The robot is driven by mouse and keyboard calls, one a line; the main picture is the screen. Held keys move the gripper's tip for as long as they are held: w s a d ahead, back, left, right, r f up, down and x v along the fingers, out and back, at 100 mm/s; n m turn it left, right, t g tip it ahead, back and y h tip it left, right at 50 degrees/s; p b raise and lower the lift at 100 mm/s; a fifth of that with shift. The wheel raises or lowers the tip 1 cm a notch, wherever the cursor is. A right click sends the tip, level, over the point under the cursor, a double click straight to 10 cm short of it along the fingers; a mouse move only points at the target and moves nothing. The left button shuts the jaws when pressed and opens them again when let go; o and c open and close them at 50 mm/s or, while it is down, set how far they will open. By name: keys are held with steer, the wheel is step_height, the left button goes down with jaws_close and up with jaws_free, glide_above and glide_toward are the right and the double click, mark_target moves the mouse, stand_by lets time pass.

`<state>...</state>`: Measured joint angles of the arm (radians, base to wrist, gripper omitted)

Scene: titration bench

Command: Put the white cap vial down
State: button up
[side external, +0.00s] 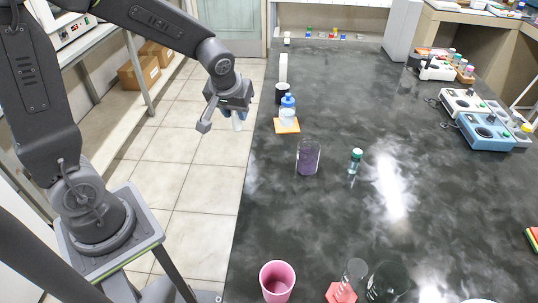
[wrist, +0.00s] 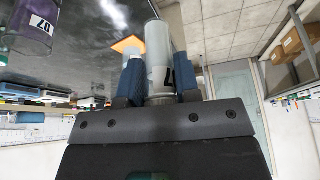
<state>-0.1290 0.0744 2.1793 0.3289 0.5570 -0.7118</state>
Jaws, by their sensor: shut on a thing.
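My gripper (side external: 236,112) is over the tiled floor, just off the left edge of the dark bench in the side view. In the wrist view my gripper (wrist: 158,78) is shut on a clear, pale vial (wrist: 159,45) with a dark-marked label, held between two blue finger pads. The vial (side external: 237,124) is small and partly hidden by the fingers in the side view. Its white cap cannot be made out clearly. The vial appears clear of the bench and touches nothing but my gripper.
A pink cup (side external: 277,282) is at the front. The bench middle (side external: 330,215) is clear.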

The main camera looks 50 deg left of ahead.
steer(key=shift+w+d+f, duration=0.6)
steer(key=shift+d+f, duration=0.75)
steer(key=shift+f, duration=0.2)
steer(key=shift+w+d+f, duration=0.6)
steer(key=shift+d+f, duration=0.75)
steer(key=shift+f, duration=0.2)
steer(key=shift+w+d+f, duration=0.6)
steer(key=shift+d+f, duration=0.75)
steer(key=shift+f, duration=0.2)
steer(key=shift+f, duration=0.15)
steer(key=o, duration=0.9)
